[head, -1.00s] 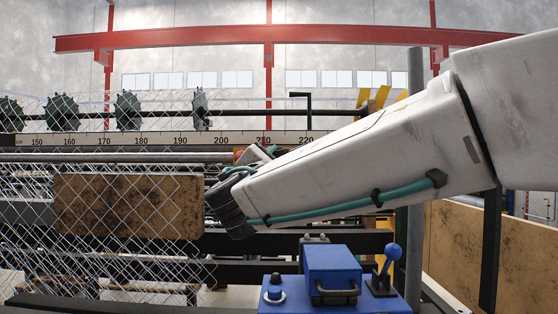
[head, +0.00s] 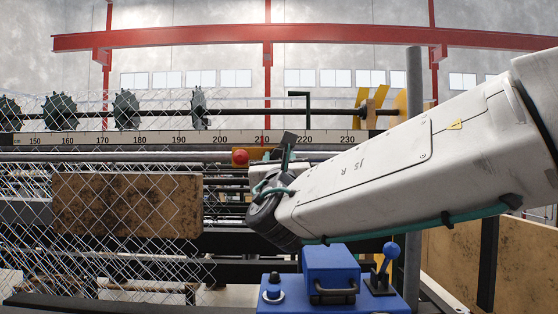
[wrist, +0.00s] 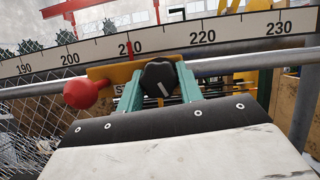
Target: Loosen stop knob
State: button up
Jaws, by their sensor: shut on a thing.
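The stop knob (wrist: 158,75) is a black lobed knob with a pale line on its face. It sits on a yellow stop block (wrist: 182,70) on the rail, below the scale near 210. My gripper (wrist: 159,83) has one teal finger on each side of the knob, and it is shut on it. In the head view my gripper (head: 284,158) is at the rail; the knob cannot be made out there. A red ball (wrist: 81,94) is at the block's left end; it also shows in the head view (head: 240,156).
The numbered scale (head: 180,138) runs above a grey rail (head: 120,157). Chain-link mesh hangs at the left in front of a brown board (head: 128,205). A blue control box (head: 333,270) with a blue-knobbed lever (head: 390,250) stands below my arm.

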jog(key=shift+n, duration=0.6)
jog(key=o, duration=1)
jog(key=v, duration=0.7)
jog(key=shift+s+f, duration=0.15)
jog(key=shift+s, duration=0.25)
jog(key=shift+d, duration=0.15)
